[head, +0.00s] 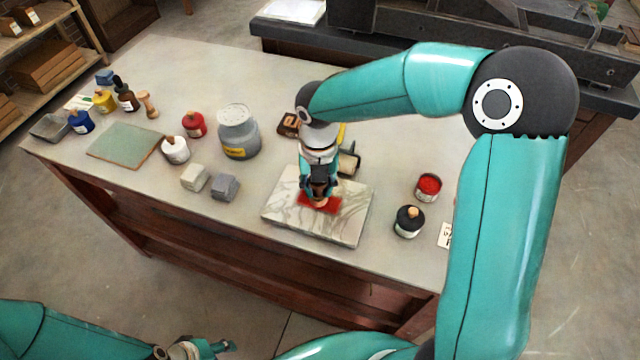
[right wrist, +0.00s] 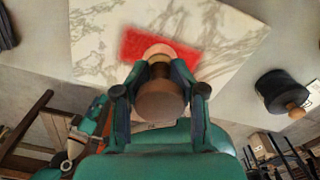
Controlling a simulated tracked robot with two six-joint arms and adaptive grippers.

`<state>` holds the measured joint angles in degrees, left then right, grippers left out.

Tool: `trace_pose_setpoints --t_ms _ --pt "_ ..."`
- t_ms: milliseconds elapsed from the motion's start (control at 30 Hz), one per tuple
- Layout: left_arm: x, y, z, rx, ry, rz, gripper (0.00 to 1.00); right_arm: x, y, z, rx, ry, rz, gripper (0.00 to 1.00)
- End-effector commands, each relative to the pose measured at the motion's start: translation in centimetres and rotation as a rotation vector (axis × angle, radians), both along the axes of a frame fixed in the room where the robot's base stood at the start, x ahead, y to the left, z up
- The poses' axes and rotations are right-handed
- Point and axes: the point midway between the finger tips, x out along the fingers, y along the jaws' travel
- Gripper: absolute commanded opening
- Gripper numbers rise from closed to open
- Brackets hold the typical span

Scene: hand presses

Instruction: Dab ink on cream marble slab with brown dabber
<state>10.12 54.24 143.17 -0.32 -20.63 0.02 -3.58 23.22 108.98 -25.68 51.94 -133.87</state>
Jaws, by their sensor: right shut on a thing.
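The cream marble slab (head: 340,222) with grey veins lies flat near the table's front edge. It fills the top of the right wrist view (right wrist: 105,45). A red ink patch (head: 332,208) is on it, also seen in the right wrist view (right wrist: 198,60). My right gripper (head: 319,186) is shut on the brown dabber (right wrist: 160,103), above the red patch. The dabber's pale lower end overlaps the red; whether it touches the slab I cannot tell. My left gripper (head: 218,347) is low at the bottom edge, away from the table; its jaws are too small to read.
An open tin of red ink (head: 429,186) and a black pot with a wooden knob (head: 408,221) stand right of the slab. A roller (head: 348,163) lies behind it. A grey canister (head: 238,133) and small blocks (head: 195,177) stand to the left.

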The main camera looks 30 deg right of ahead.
Motion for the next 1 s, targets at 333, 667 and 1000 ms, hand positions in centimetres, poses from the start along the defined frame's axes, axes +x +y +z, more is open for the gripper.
trace_pose_setpoints --t_ms 333,667,1000 --pt "0.0 0.0 0.3 0.000 0.000 0.000 0.45 -0.1 0.0 0.1 0.000 0.005 0.000 0.01" --pt "0.0 0.0 2.8 0.000 0.000 0.000 0.45 -0.1 0.0 2.9 0.000 0.002 0.000 0.01" --pt "0.0 0.0 5.3 0.000 0.000 0.000 0.45 0.0 0.0 5.6 0.000 0.001 0.000 0.01"
